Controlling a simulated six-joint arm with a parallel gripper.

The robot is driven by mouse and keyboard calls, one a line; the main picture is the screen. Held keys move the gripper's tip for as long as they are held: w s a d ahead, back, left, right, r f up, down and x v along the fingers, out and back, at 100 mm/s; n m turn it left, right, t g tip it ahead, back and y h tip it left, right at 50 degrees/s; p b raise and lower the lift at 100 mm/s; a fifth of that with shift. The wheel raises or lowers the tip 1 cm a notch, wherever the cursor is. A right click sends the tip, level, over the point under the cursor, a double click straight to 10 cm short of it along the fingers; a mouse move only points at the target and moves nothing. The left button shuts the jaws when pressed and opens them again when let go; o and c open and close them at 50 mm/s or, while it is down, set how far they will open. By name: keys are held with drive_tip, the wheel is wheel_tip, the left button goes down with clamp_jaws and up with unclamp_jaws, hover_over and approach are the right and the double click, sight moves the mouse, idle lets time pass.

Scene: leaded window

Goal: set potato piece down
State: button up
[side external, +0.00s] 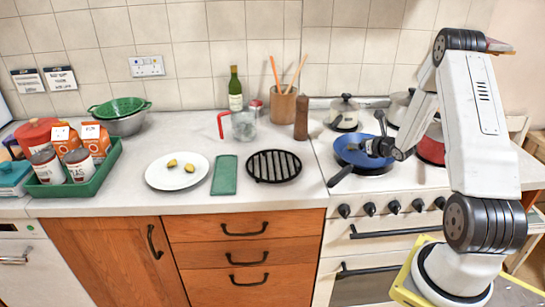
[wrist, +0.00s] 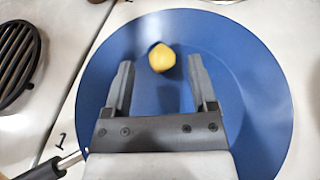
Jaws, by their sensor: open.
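My gripper (wrist: 157,80) is open over the blue pan (wrist: 262,100), its two fingers spread apart. A yellow potato piece (wrist: 161,58) shows in the wrist view just beyond and between the fingertips, apart from both; it appears to lie in the pan. In the side view my gripper (side external: 370,147) is at the blue pan (side external: 350,155) on the stove, and the piece there cannot be made out. Two more potato pieces (side external: 189,168) lie on the white plate (side external: 178,183) on the counter.
A black round trivet (side external: 273,166) and a green mat (side external: 224,175) lie between plate and stove. Pots (side external: 344,113) stand at the back of the stove, and a red pot (side external: 431,150) is right of the pan. A green tray (side external: 75,190) holds cans and cartons at left.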

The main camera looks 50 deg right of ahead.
drive_tip(key=v, duration=0.7)
drive_tip(key=shift+s+a, duration=0.1)
drive_tip(key=shift+s, duration=0.05)
